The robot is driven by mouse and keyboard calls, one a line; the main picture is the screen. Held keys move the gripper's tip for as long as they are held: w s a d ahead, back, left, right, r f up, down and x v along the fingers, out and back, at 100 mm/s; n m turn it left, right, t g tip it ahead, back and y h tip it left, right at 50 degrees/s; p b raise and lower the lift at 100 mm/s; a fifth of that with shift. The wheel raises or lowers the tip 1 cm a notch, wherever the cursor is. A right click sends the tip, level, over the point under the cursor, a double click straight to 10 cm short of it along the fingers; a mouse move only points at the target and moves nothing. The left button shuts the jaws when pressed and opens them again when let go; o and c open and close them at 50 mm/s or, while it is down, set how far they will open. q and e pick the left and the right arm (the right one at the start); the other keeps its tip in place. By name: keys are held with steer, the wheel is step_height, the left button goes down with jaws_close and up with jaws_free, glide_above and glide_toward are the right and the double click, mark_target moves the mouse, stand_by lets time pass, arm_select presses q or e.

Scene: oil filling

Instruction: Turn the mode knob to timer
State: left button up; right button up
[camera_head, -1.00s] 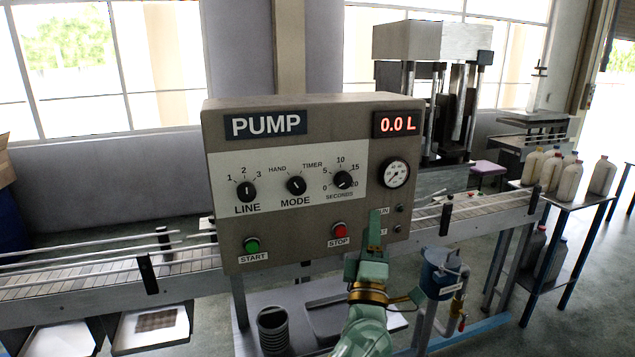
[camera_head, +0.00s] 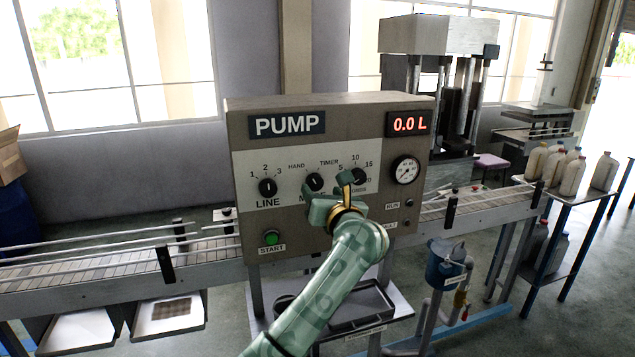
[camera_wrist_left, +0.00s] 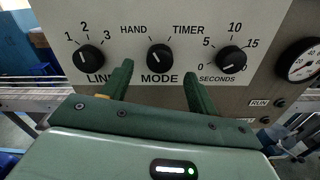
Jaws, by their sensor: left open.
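The mode knob (camera_head: 315,182) is a black dial on the pump panel (camera_head: 345,106), between the line knob (camera_head: 267,187) and the seconds knob (camera_head: 358,175). In the left wrist view the mode knob (camera_wrist_left: 159,57) sits between the words HAND and TIMER. Its white mark points up and slightly left, toward the HAND side. My left gripper (camera_head: 328,186) is open in front of the panel, just below the knob. In the wrist view its fingers (camera_wrist_left: 158,74) stand left and right of the knob, apart from it. It partly covers the MODE label. My right gripper is out of view.
The gauge (camera_head: 405,169) and red display (camera_head: 408,123) are at the panel's right. The green start button (camera_head: 271,237) is low on the left; the stop button is hidden behind my arm. A conveyor (camera_head: 110,268) runs behind the panel. Bottles (camera_head: 572,176) stand on the right.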

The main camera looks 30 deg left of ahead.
mark_target(317, 184)
arm_select(q)
steer(key=shift+x, duration=2.3)
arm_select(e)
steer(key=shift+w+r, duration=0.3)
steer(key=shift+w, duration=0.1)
arm_select(q)
steer(key=c, duration=1)
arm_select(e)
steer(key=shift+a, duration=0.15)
